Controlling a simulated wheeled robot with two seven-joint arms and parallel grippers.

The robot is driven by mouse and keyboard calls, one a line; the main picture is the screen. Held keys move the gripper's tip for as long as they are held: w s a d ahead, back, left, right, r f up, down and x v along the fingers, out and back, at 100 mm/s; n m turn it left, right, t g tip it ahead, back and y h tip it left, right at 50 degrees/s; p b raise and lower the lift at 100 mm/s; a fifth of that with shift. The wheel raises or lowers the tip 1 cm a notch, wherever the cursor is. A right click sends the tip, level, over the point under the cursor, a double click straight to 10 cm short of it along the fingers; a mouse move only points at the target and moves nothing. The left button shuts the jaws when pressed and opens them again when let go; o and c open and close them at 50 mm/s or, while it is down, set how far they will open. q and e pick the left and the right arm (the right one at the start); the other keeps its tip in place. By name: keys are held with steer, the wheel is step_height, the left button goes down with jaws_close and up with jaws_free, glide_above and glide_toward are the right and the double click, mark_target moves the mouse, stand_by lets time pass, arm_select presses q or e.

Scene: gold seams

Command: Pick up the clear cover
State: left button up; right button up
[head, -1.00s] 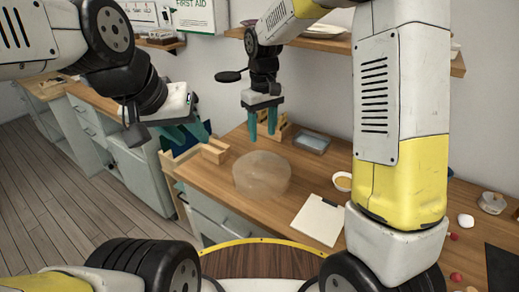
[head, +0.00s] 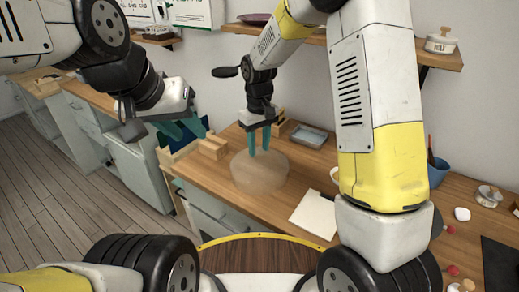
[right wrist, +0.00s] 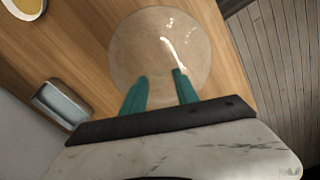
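The clear cover (head: 260,180) is a round, see-through dome standing on the wooden worktop. It also shows from above in the right wrist view (right wrist: 150,45). My right gripper (head: 259,148) points down over the cover, with its teal fingers apart and nothing between them in the right wrist view (right wrist: 160,85). Its fingertips overlap the cover in both views; I cannot tell whether they touch it. My left gripper (head: 190,130) is off to the left, over the worktop's left end; I cannot tell whether its fingers are apart.
A wooden block holder (head: 213,146) stands left of the cover and a grey tray (head: 309,136) behind it. A white board (head: 315,214) lies to the right. A shelf (head: 390,52) runs along the wall above. A blue cup (head: 437,172) stands further right.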

jaws_close()
stand_by(1.2)
